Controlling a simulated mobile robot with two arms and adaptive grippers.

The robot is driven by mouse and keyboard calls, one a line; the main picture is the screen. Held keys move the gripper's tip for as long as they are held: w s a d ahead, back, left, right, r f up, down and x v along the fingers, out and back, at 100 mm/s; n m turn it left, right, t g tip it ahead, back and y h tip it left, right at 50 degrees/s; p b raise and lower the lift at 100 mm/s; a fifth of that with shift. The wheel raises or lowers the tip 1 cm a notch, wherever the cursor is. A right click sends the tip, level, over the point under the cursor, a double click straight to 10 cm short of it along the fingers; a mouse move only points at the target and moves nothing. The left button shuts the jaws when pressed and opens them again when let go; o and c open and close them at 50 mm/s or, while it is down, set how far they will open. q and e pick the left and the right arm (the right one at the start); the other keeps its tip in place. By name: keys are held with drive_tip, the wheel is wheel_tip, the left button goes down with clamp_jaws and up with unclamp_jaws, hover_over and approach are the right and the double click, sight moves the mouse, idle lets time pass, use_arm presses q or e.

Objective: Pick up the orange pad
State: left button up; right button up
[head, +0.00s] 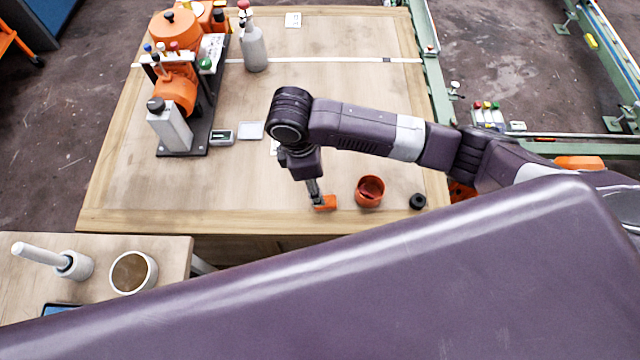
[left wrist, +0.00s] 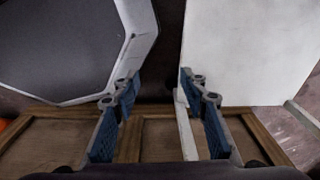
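The orange pad (head: 326,203) is a small block near the front edge of the wooden table in the head view. My right gripper (head: 316,196) points down at it, with the fingertips at the pad's left part. The fingers look small and dark, and they partly cover the pad. I cannot tell whether they are closed on it or only beside it. My left gripper (left wrist: 158,88) shows in the left wrist view with its two blue-padded fingers apart and nothing between them. It is not visible in the head view.
An orange-red cup (head: 370,191) and a black ring (head: 417,201) stand right of the pad. An orange-and-grey machine (head: 176,90) and a grey bottle (head: 254,50) are at the back left.

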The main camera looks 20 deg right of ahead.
sight(326, 202)
drive_tip(key=shift+d+f, duration=0.1)
drive_tip(key=shift+f, duration=0.35)
drive_tip(key=f, duration=0.1)
drive_tip(key=s+f, duration=0.1)
drive_tip(key=d+f+p, duration=0.1)
drive_tip(key=shift+s+f, duration=0.25)
drive_tip(key=shift+f, duration=0.05)
drive_tip(key=shift+d+f, duration=0.2)
drive_tip(key=shift+f, duration=0.95)
drive_tip(key=shift+w+f, duration=0.1)
drive_tip(key=shift+f, duration=0.15)
drive_tip(key=c, duration=0.4)
use_arm(q)
drive_tip(key=shift+s+a+r, duration=0.1)
drive_tip(key=shift+s+r, duration=0.15)
drive_tip(key=shift+s, duration=0.6)
drive_tip(key=shift+s+r, duration=0.2)
drive_tip(key=shift+s, duration=0.6)
use_arm(e)
drive_tip(key=c, duration=0.6)
drive_tip(key=shift+r, duration=0.1)
